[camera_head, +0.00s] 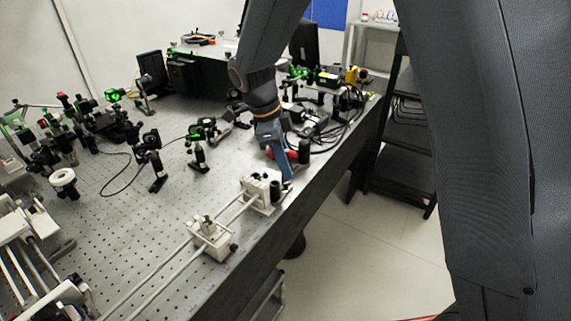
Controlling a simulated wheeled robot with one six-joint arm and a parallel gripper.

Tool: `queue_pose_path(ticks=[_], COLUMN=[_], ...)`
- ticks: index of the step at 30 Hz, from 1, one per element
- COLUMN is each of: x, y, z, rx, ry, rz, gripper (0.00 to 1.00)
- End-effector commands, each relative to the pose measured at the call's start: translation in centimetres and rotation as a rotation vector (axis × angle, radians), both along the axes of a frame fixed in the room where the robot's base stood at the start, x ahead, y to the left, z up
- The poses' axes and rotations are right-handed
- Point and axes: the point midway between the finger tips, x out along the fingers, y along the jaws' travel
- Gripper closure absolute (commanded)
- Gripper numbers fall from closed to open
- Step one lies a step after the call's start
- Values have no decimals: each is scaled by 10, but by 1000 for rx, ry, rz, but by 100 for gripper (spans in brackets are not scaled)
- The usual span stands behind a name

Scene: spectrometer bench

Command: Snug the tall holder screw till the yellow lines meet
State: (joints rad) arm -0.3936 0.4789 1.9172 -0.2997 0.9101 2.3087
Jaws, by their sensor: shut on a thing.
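A white holder block (257,191) sits on two parallel metal rails near the bench's right edge. A dark upright knob stands at its right side. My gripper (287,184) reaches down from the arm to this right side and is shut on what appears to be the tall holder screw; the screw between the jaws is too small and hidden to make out. The yellow lines cannot be made out in this view.
A second white block (211,238) with a dark side knob sits nearer on the rails (160,281). Black optical mounts, one a post mount (152,160), and cables stand on the perforated bench (100,220). A dark shelf rack (408,130) stands beyond the floor gap at right.

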Motion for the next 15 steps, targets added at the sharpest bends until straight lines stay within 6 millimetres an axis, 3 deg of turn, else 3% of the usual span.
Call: queue_pose_path(ticks=[15], x=[0], y=[0], z=[18], rx=[0], ry=[0], rz=[-1], gripper=[100])
